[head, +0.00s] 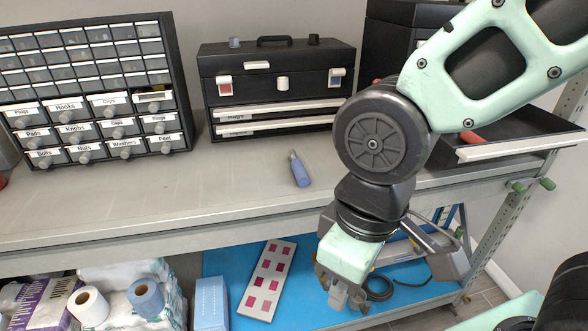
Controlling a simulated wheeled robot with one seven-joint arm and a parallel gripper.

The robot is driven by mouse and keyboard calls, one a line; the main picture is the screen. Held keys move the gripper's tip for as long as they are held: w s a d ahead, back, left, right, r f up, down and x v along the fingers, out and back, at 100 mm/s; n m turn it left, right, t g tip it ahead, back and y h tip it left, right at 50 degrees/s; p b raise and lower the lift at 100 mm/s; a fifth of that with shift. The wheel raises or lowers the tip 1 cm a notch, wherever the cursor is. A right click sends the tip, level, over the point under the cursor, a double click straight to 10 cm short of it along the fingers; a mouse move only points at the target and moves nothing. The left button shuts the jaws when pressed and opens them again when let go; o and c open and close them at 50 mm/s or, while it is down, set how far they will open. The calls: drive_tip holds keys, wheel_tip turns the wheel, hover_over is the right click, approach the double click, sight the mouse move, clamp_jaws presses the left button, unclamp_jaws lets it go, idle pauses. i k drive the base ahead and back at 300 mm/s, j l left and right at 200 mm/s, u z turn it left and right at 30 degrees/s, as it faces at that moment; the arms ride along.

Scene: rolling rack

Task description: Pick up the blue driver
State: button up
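The blue driver (300,171) lies on the grey upper shelf, in front of the black toolbox, near the middle of the head view. Its blue handle points toward me and its shaft points away, toward the toolbox. My gripper (347,298) hangs pointing down, in front of the shelf's front edge and lower right of the driver. It is apart from the driver. Its fingertips are small and partly dark, so I cannot tell how far apart they are.
A black toolbox (270,88) and a labelled drawer cabinet (90,90) stand behind. An open black drawer (515,135) juts out at right. The grey shelf (150,200) is clear left of the driver. Below are paper rolls (146,297), a blue box (211,303) and a blue mat (300,255).

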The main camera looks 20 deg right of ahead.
sight(303, 179)
drive_tip(key=i+j, duration=0.15)
drive_tip(key=j, duration=0.2)
drive_tip(key=i+j, duration=0.15)
drive_tip(key=j, duration=0.25)
drive_tip(key=i+j, duration=0.2)
drive_tip(key=j, duration=0.15)
drive_tip(key=j+z, duration=0.1)
drive_tip(key=z, duration=1.65)
